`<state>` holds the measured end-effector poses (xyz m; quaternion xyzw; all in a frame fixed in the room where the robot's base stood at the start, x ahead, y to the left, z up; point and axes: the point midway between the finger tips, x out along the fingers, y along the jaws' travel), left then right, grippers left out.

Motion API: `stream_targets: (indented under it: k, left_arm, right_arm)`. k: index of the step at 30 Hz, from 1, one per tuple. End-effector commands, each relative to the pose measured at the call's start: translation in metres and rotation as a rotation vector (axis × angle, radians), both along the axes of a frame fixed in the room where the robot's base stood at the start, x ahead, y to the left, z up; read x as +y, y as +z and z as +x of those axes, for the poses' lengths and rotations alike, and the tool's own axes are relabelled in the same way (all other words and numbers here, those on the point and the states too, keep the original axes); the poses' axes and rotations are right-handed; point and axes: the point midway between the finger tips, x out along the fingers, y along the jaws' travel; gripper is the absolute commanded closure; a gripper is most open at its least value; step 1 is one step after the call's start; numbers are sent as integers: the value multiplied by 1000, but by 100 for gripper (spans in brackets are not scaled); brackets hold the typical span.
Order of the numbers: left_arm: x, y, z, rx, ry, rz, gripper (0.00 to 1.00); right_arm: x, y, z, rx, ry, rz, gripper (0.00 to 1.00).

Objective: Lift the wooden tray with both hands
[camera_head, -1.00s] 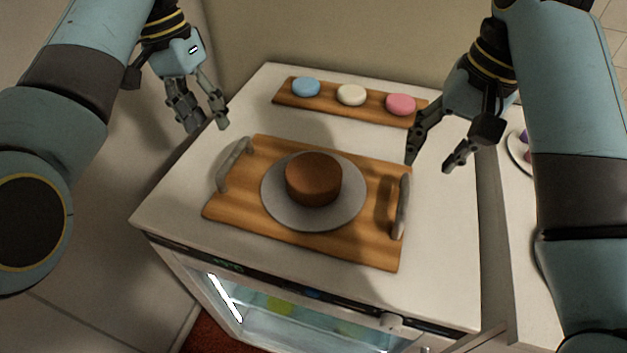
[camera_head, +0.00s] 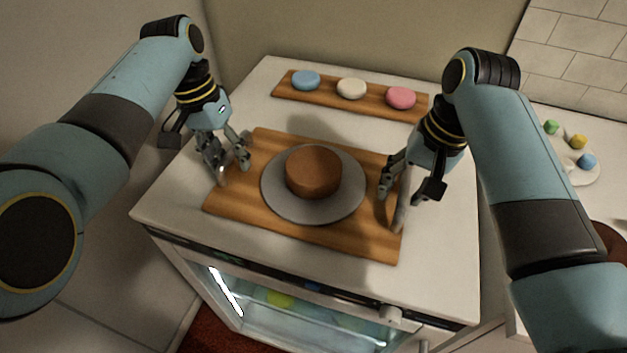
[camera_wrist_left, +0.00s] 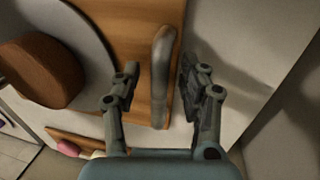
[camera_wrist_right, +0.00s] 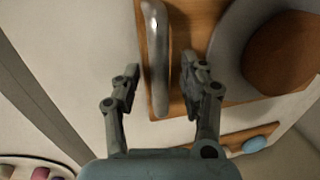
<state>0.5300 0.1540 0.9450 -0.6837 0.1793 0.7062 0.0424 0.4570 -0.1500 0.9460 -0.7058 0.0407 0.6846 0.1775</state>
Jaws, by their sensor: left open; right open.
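The wooden tray (camera_head: 310,239) lies flat on the white counter, with a grey round plate (camera_head: 284,207) and a brown cake (camera_head: 313,172) on it. My left gripper (camera_head: 232,180) is open at the tray's left handle; in the left wrist view the grey handle (camera_wrist_left: 162,75) stands between the open fingers (camera_wrist_left: 155,88). My right gripper (camera_head: 402,195) is open at the right handle; in the right wrist view the metal handle (camera_wrist_right: 157,60) lies between the fingers (camera_wrist_right: 160,75). Neither gripper visibly closes on a handle. In the head view the fingers partly hide both handles.
Behind the tray, a narrow wooden board (camera_head: 323,94) carries blue, cream and pink round pieces. A glass-fronted appliance (camera_head: 300,303) is under the counter top (camera_head: 170,200). At the right, a white plate (camera_head: 580,172) holds small coloured pieces.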

Motion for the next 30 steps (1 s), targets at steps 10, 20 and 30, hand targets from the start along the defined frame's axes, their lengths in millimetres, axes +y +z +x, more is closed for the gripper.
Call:
stream_targets:
  k: [10, 20, 30]
  left_arm:
    - [0, -1, 0, 0, 0, 0, 62]
    - [0, -1, 0, 0, 0, 0, 100]
    - [0, -1, 0, -1, 0, 1, 100]
  right_arm:
    - [0, -1, 0, 0, 0, 0, 62]
    - [0, -1, 0, 0, 0, 0, 100]
    - [0, -1, 0, -1, 0, -1, 100]
